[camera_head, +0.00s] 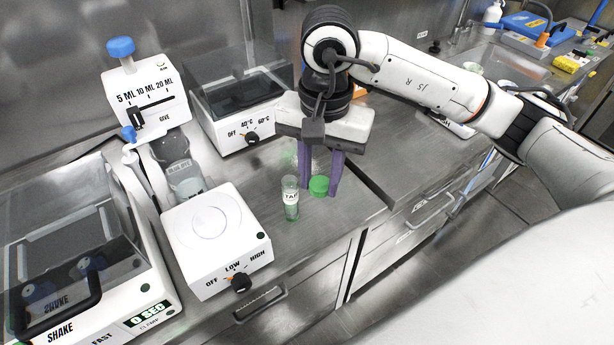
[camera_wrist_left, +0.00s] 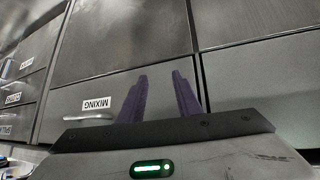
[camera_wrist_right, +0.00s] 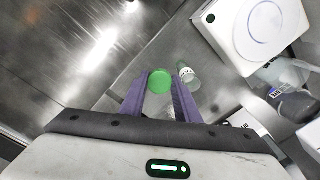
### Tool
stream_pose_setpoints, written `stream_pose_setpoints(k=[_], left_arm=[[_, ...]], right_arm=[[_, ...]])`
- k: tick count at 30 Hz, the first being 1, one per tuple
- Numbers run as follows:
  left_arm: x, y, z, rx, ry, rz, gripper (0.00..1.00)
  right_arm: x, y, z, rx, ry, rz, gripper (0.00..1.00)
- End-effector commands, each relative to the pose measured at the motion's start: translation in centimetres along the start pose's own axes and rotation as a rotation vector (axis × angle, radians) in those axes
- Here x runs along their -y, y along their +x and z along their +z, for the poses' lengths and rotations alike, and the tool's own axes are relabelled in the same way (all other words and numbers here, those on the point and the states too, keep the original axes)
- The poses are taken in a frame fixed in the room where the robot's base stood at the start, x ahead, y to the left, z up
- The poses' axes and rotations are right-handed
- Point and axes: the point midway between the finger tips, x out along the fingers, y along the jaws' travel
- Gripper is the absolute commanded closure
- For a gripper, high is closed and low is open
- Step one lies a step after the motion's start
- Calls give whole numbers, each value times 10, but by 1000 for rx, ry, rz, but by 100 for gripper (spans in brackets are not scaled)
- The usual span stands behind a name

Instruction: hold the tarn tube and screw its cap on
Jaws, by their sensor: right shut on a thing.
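The clear tube (camera_head: 291,199), its label partly readable as "TA…", stands upright on the steel counter with green at its lower part. It also shows in the right wrist view (camera_wrist_right: 188,75). My right gripper (camera_head: 321,188) is shut on the green cap (camera_head: 319,185), just right of the tube. The cap also shows between the purple fingers in the right wrist view (camera_wrist_right: 159,82). Cap and tube are apart. My left gripper (camera_wrist_left: 159,78) is open and empty, facing drawer fronts; it is out of the head view.
A white stirrer-type device (camera_head: 214,240) with an OFF/LOW/HIGH knob stands left of the tube. A heater box (camera_head: 240,110) is behind, a dispenser (camera_head: 145,95) at the back left and a shaker (camera_head: 80,265) at the far left. The counter's front edge is close to the cap.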

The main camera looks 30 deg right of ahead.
Motion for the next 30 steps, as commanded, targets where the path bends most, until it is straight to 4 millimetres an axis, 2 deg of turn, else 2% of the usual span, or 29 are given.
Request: stream_pose_setpoints(k=[3,6,12,17,30], left_arm=[[0,0,0,0,0,0,69],[0,0,0,0,0,0,69],[0,0,0,0,0,0,69],[0,0,0,0,0,0,69],[0,0,1,1,0,0,69]], right_arm=[[-5,-1,13,1,-306,3,92],[-10,-1,23,4,-538,7,92],[-16,-1,34,10,-817,11,92],[-17,-1,36,12,-872,11,92],[-16,-1,36,11,-869,11,92]])
